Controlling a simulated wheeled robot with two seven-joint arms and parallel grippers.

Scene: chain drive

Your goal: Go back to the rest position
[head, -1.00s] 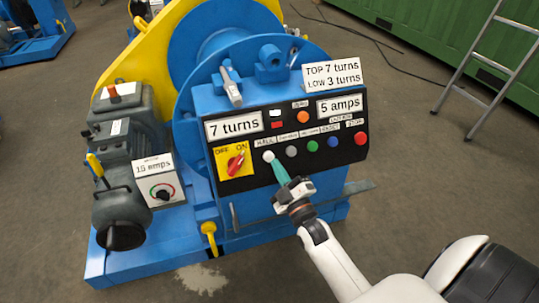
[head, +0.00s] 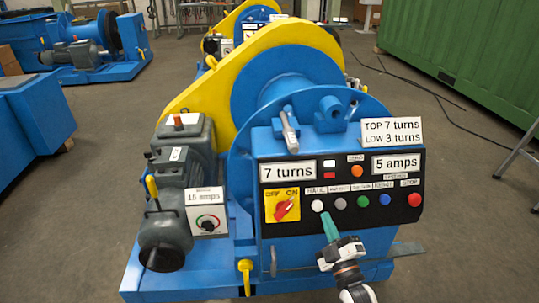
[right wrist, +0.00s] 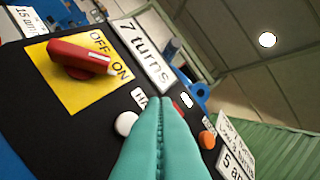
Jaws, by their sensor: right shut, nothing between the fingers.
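My right gripper (head: 330,228) has teal fingers and is in front of the lower part of the black control panel (head: 300,225), just below the white button (head: 318,206). In the right wrist view, its fingers (right wrist: 166,115) are pressed together with nothing between them, and the white button (right wrist: 125,123) shows just left of them. I cannot tell whether the fingertips touch the panel. The red switch (head: 286,208) on the yellow OFF/ON plate is left of the button. My left gripper is not in view.
The blue chain drive machine (head: 190,280) with a yellow guard (head: 215,85) fills the middle. A grey motor (head: 180,165) is on its left. A grey lever bar (head: 405,251) sticks out below the panel. A green container (head: 465,60) and a ladder (head: 520,150) stand at right.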

